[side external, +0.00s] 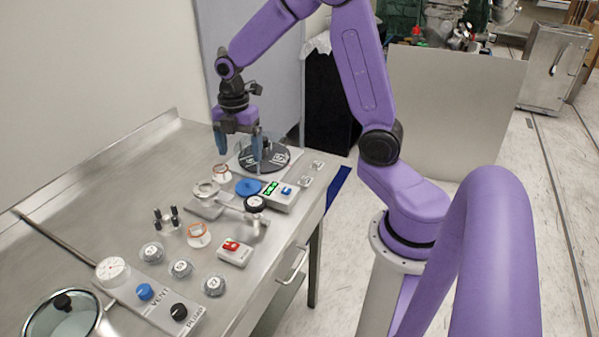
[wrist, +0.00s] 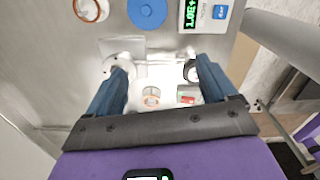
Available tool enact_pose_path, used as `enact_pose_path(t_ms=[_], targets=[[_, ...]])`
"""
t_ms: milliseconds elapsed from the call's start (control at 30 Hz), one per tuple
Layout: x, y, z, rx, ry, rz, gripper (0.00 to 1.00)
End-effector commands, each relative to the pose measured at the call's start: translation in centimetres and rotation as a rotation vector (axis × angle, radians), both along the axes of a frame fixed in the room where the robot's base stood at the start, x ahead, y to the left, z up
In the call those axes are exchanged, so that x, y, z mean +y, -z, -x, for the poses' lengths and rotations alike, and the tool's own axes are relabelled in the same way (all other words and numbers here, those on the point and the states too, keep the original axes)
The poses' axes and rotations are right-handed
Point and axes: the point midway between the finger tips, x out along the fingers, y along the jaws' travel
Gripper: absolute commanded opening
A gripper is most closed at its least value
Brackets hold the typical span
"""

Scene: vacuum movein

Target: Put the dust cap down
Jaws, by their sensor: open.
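A flat blue disc (side external: 248,187), which looks like the dust cap, lies on the steel table beside the green readout box. It also shows at the top of the wrist view (wrist: 147,12), clear of my fingers. My gripper (side external: 238,150) points down above the back of the table, near the dark round plate. Its two blue fingers are spread wide in the wrist view (wrist: 162,65), with nothing held between them. In the side view, the disc is nearer the camera than my gripper and apart from it.
A dark round plate unit (side external: 263,158) stands close to my gripper. A readout box (side external: 280,196), a metal fitting with a gauge (side external: 256,203), orange-rimmed rings (side external: 199,235) and a red switch box (side external: 235,252) crowd the table. Bare steel (side external: 100,205) is free at left.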

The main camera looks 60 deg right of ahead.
Motion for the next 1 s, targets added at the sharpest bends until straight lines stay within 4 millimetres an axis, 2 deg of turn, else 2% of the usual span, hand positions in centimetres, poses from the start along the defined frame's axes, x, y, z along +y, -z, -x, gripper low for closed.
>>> enact_pose_path(t_ms=[33, 100, 200, 400, 533, 700, 833, 1000], targets=[[1.7, -0.6, 1.2, -0.005, 0.022, -0.001, 0.86], [3.9, -1.3, 3.1, -0.007, 0.075, -0.003, 0.86], [6.5, -2.1, 6.1, -0.01, 0.152, -0.006, 0.86], [9.9, -3.2, 12.8, -0.011, 0.31, -0.015, 0.86], [11.0, -3.7, 17.3, -0.01, 0.411, -0.021, 0.86], [11.1, -3.9, 22.4, -0.005, 0.531, -0.029, 0.86], [10.7, -3.9, 24.7, -0.002, 0.595, -0.031, 0.86], [10.4, -3.9, 26.0, 0.0, 0.634, -0.031, 0.86]])
